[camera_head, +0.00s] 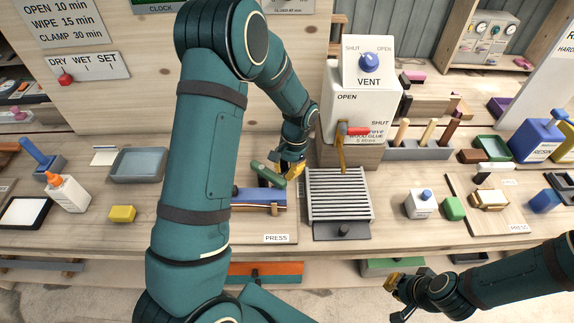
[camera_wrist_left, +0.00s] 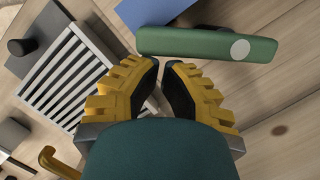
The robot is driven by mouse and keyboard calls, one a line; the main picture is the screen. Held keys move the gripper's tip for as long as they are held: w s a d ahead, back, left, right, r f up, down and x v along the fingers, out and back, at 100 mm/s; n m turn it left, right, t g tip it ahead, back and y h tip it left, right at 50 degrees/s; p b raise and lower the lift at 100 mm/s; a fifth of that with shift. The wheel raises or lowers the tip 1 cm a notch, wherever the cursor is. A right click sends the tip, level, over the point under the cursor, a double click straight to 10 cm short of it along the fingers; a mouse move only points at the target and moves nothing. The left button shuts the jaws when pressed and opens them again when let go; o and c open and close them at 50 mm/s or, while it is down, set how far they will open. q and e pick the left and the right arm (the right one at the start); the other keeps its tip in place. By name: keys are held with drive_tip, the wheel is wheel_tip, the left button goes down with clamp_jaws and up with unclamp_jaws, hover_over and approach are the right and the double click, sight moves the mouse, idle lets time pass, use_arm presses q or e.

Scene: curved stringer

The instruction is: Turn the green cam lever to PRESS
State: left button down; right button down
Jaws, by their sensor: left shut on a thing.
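The green cam lever (camera_head: 268,174) is a rounded green bar above the blue press block (camera_head: 262,195), behind the PRESS label (camera_head: 276,238). In the left wrist view the lever (camera_wrist_left: 205,45) lies across the tips of my fingers, with a pale round spot near its right end. My left gripper (camera_head: 292,172) is at the right end of the lever in the head view. Its yellow-backed fingers (camera_wrist_left: 163,68) are close together at the lever's near side, shut on it. My right gripper (camera_head: 397,288) hangs in front of the bench's front edge, away from the lever; its opening is unclear.
A grey slatted rack (camera_head: 340,200) stands just right of the press. A yellow block (camera_head: 122,214) and a glue bottle (camera_head: 68,193) stand left. My left arm hides part of the bench.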

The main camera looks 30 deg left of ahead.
sight(282, 179)
use_arm(q)
drive_tip(key=s+m, duration=0.1)
drive_tip(key=m, duration=0.1)
drive_tip(key=s+m+y, duration=0.1)
drive_tip(key=s+m, duration=0.1)
drive_tip(key=shift+d+m+t, duration=0.15)
drive_tip(key=shift+m+t, duration=0.15)
drive_tip(key=shift+s+m+y+b, duration=0.35)
drive_tip(key=shift+s+m, duration=0.4)
drive_tip(key=shift+m, duration=0.45)
drive_tip(key=shift+s+a+m+t, duration=0.45)
drive_tip(key=shift+s+m, duration=0.2)
drive_tip(key=shift+m, duration=0.55)
use_arm(e)
drive_tip(key=shift+f, duration=0.7)
